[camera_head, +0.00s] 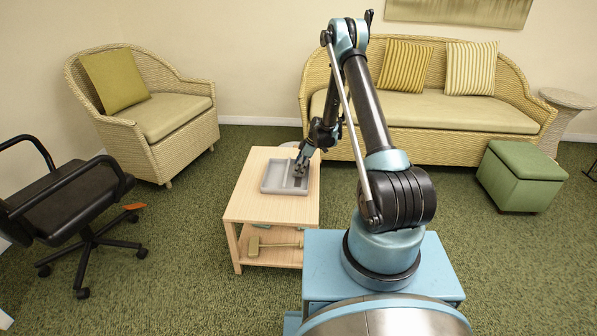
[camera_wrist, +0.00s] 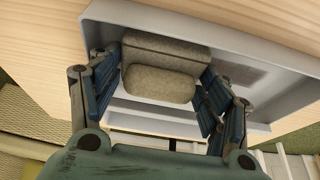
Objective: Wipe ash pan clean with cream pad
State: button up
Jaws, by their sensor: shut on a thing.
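The ash pan (camera_head: 268,186) is a shallow grey rectangular tray on the light wooden table. Its rim also shows in the wrist view (camera_wrist: 107,12), with a darker grey smudge on the floor of the pan to the right. My gripper (camera_head: 300,170) reaches down into the pan at its right part. In the wrist view my gripper (camera_wrist: 162,84) is shut on the cream pad (camera_wrist: 160,85), a rounded grey-beige block between the blue-black fingers. The pad is inside the pan's walls; whether it touches the floor is hard to tell. In the head view my gripper hides the pad.
The wooden table (camera_head: 245,207) has clear top in front of the pan. A mallet-like object (camera_head: 270,245) lies on its lower shelf. A black office chair (camera_head: 70,205) and wicker armchair (camera_head: 150,110) stand left, a wicker sofa (camera_head: 440,110) behind, a green ottoman (camera_head: 520,175) right.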

aim_at(295, 180)
jog(key=shift+w+d, duration=0.1)
jog(key=shift+w, duration=1.8)
jog(key=shift+s+a+f, duration=0.1)
jog(key=shift+s+a, duration=0.05)
jog(key=shift+s, duration=2.65)
jog(key=shift+s+a+f, duration=0.1)
jog(key=shift+s+a, duration=0.05)
jog(key=shift+s, duration=2.6)
jog(key=shift+c, duration=0.4)
jog(key=shift+w+d, duration=0.15)
jog(key=shift+w, duration=2.65)
jog(key=shift+w+d, duration=0.15)
jog(key=shift+w, duration=2.65)
jog(key=shift+s+a+r, duration=0.1)
jog(key=shift+s+a, duration=0.05)
jog(key=shift+s, duration=2.65)
jog(key=shift+s+a+r, duration=0.1)
jog(key=shift+s+a, duration=0.05)
jog(key=shift+s, duration=2.6)
jog(key=shift+r, duration=4.5)
